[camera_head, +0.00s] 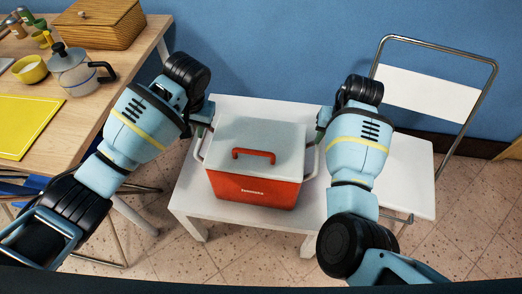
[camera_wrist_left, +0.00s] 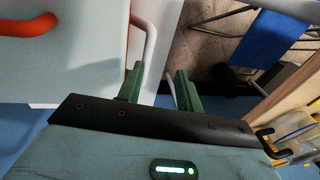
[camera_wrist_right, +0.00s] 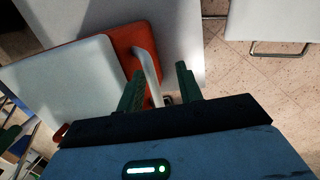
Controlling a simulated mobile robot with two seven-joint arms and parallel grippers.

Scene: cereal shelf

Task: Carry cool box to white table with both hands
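The cool box (camera_head: 253,189), red with a pale grey lid (camera_head: 260,134) and a red lid handle, stands upright on the white table (camera_head: 188,205). A white side handle (camera_head: 202,150) shows at its left and another white side handle (camera_head: 315,160) at its right. My left gripper (camera_head: 204,125) is at the left handle. In the left wrist view its fingers (camera_wrist_left: 160,78) are apart, with the handle (camera_wrist_left: 149,48) at the gap. My right gripper (camera_head: 322,125) is at the right handle. In the right wrist view its fingers (camera_wrist_right: 158,78) are apart, with the handle (camera_wrist_right: 149,60) between them.
A wooden table (camera_head: 124,77) at the left holds a wicker box (camera_head: 100,22), a kettle (camera_head: 72,72), a yellow cup (camera_head: 30,69) and a yellow board (camera_head: 27,122). A white folding chair (camera_head: 402,172) stands close at the right. A blue wall is behind; tiled floor lies in front.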

